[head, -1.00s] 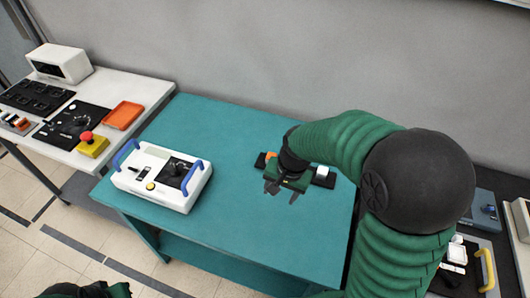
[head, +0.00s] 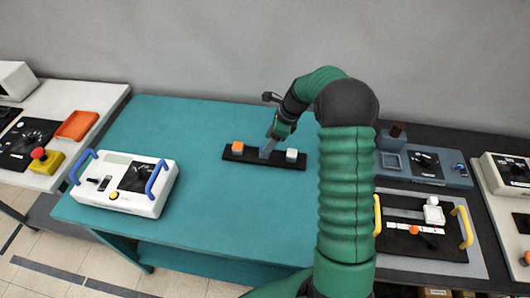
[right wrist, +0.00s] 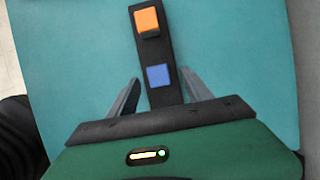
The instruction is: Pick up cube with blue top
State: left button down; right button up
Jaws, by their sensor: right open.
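A black bar (head: 248,156) lies on the teal table and carries an orange cube (head: 238,147) at its left end and a white cube (head: 291,155) at its right end. In the right wrist view, a cube with a blue top (right wrist: 158,75) sits on the bar, apart from the orange cube (right wrist: 148,20). My right gripper (right wrist: 161,77) is open, its fingers either side of the bar and the blue top. In the head view my right gripper (head: 267,150) is over the bar's middle and hides the blue top. My left gripper is out of view.
A white box with blue handles (head: 123,184) stands on the table's left part. A white side table (head: 60,179) holds an orange tray (head: 76,125) and a red-topped yellow button box (head: 45,161). Panels with devices (head: 424,247) stand at right. The table (head: 210,214) is clear in front.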

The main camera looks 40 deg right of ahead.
jog(key=x, duration=0.4)
jog(key=shift+w+a+f, duration=0.1)
jog(key=shift+w+f, duration=0.05)
jog(key=shift+f, duration=0.15)
jog(key=shift+w+a+f, duration=0.1)
jog(key=shift+a+f, duration=0.05)
jog(key=shift+a, duration=0.2)
jog(key=shift+c, duration=1.1)
jog(key=shift+d, duration=0.3)
jog(key=c, duration=0.7)
jog(key=shift+c, duration=1.2)
jog(key=shift+a, duration=0.15)
grip_shut()
